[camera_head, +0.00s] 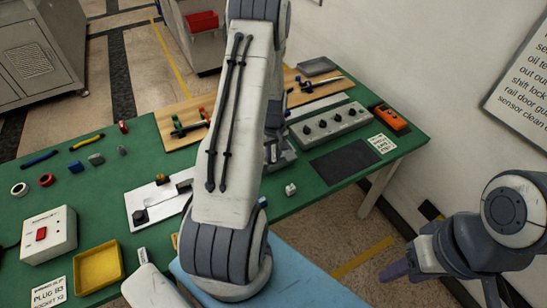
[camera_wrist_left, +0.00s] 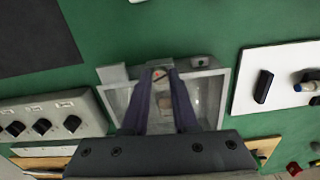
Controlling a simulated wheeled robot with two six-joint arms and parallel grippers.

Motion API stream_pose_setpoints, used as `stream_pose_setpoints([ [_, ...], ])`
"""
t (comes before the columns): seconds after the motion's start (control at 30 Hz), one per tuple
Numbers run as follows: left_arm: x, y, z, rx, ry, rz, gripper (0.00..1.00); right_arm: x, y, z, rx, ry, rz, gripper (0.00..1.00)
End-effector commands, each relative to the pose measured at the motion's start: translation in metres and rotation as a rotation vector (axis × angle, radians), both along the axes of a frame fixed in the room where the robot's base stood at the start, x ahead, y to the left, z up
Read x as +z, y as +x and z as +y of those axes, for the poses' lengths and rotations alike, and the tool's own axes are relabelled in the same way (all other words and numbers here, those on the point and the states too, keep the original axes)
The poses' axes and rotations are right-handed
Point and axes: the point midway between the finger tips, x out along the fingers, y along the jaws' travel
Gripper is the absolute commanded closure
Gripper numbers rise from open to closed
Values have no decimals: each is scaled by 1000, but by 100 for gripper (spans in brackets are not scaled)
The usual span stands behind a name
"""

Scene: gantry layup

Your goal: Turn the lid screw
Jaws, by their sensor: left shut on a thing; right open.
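A grey box (camera_head: 284,158) is mostly hidden behind my left arm in the head view. In the left wrist view the open-looking grey frame of the box (camera_wrist_left: 222,92) surrounds my left gripper (camera_wrist_left: 160,76). The gripper's dark fingers converge on a small pale piece with a reddish mark, which appears to be the lid screw (camera_wrist_left: 160,73). The gripper is shut on it; the fingers hide most of it. A small tan piece shows between the fingers lower down. My right gripper (camera_head: 396,270) is open and empty at the lower right, off the table.
A green table (camera_head: 105,185) carries a grey knob panel (camera_head: 330,123), a black mat (camera_head: 343,162), an orange device (camera_head: 390,117), a white plate (camera_head: 150,205), a yellow tray (camera_head: 98,267) and a white switch box (camera_head: 48,232). A wooden board (camera_head: 175,112) lies at the back.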

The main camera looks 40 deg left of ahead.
Motion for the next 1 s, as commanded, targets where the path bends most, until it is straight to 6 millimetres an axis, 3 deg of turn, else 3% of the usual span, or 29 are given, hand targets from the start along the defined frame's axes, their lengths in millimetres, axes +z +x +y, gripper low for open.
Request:
stream_pose_setpoints([
  [0.6, 0, 2, 2, 584, 3, -7, 100, -13, 0, 0, 1, 0, 0, 50],
  [1.0, 1, 2, 2, 873, 2, -6, 100, -18, 0, 0, 1, 0, 0, 50],
])
